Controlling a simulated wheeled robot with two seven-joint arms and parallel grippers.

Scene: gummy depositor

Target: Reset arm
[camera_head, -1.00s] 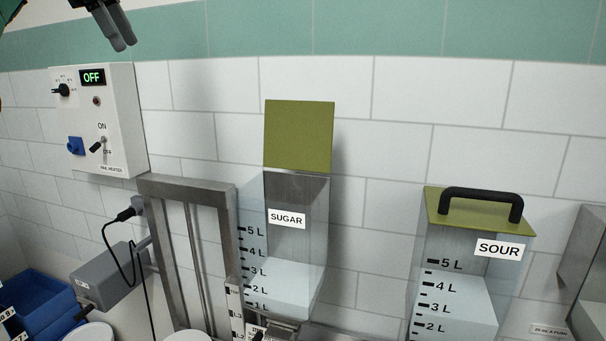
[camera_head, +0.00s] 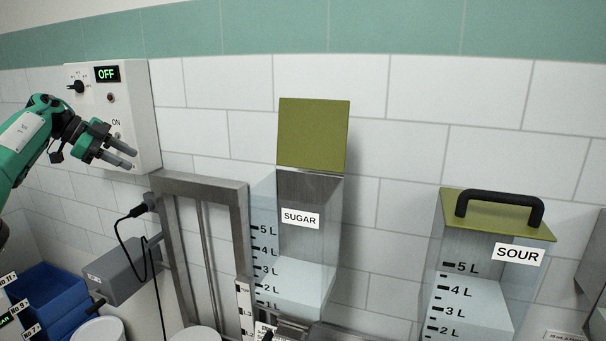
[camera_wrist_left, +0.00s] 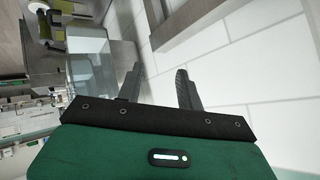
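My left gripper (camera_head: 132,159) is in front of the white control box (camera_head: 142,85) at the left of the head view, its arm coming in from the left edge. Its fingers point right and are a little apart, with nothing between them. The left wrist view shows the same gripper (camera_wrist_left: 158,74) with two dark fingers apart and empty, the tiled wall behind them. The gripper and arm hide the lower part of the control box. My right gripper is in neither view.
A clear SUGAR container (camera_head: 308,245) with its green lid (camera_head: 313,135) raised stands mid-view. A SOUR container (camera_head: 470,300) with a closed, black-handled lid is at right. A metal frame (camera_head: 200,184), grey motor box (camera_head: 115,272) and blue bins (camera_head: 50,300) are below the gripper.

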